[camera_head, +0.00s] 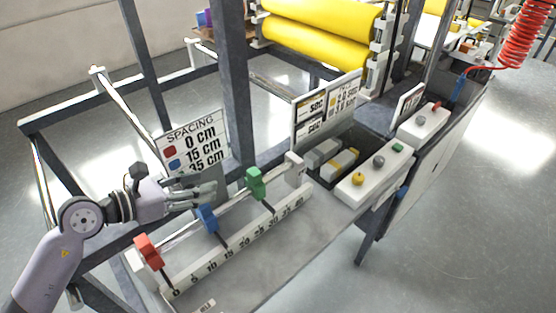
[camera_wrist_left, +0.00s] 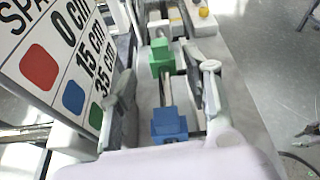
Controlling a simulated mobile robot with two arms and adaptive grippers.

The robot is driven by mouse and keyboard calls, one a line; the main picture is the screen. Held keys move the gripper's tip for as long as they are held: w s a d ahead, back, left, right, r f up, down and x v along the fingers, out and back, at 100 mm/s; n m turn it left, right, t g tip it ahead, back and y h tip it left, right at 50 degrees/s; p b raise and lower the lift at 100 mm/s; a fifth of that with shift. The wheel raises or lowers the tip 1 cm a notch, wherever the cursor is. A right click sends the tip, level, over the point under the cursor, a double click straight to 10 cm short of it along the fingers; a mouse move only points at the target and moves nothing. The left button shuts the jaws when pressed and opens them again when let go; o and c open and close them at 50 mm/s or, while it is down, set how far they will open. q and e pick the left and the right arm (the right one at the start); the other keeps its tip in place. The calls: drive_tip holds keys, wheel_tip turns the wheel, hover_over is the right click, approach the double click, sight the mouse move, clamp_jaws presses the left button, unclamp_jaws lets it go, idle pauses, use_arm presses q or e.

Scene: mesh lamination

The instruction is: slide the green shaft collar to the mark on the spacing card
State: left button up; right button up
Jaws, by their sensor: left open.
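The spacing card (camera_head: 203,158) lists red 0 cm, blue 15 cm and green 35 cm; its green swatch is hidden in the head view but shows in the left wrist view (camera_wrist_left: 96,117). The green shaft collar (camera_head: 255,182) sits on the rod, its pointer near 30 on the scale (camera_head: 236,246). My left gripper (camera_head: 212,190) is open, above the rod near the blue collar (camera_head: 207,218). In the left wrist view, its fingers (camera_wrist_left: 166,80) lie either side of the rod line, with the green collar (camera_wrist_left: 161,57) ahead between them. Contact cannot be told.
The red collar (camera_head: 148,250) is near 0; the blue pointer is near 15. A white end block (camera_head: 295,168) closes the rod's far end. A button box (camera_head: 367,181) and yellow rollers (camera_head: 318,38) stand beyond. Grey frame posts rise behind the rod.

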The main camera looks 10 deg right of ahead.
sight(252, 172)
use_arm(q)
drive_tip(key=shift+w+a+f+m, duration=0.1)
drive_tip(key=shift+w+f+m, duration=0.05)
drive_tip(key=shift+m, duration=0.25)
drive_tip(key=shift+f+y, duration=0.1)
drive_tip(key=shift+y, duration=0.2)
drive_tip(key=p+x, duration=0.1)
drive_tip(key=x, duration=0.2)
drive_tip(key=shift+w+d+p, duration=0.15)
drive_tip(key=shift+d+p, duration=0.2)
drive_tip(key=shift+p, duration=0.05)
drive_tip(key=p+x, duration=0.2)
drive_tip(key=x, duration=0.9)
drive_tip(key=shift+w+d+f, duration=0.1)
drive_tip(key=shift+d+f, duration=0.15)
drive_tip(key=shift+w+d+f, duration=0.25)
drive_tip(key=shift+w+d, duration=0.1)
drive_tip(key=shift+d, duration=0.05)
use_arm(e)
drive_tip(key=r, duration=0.3)
drive_tip(key=a+r, duration=0.1)
drive_tip(key=shift+s+r, duration=0.2)
drive_tip(key=shift+s, duration=0.1)
use_arm(q)
drive_tip(key=shift+c, duration=0.4)
drive_tip(key=c, duration=0.7)
clamp_jaws()
use_arm(e)
drive_tip(key=shift+a, duration=0.25)
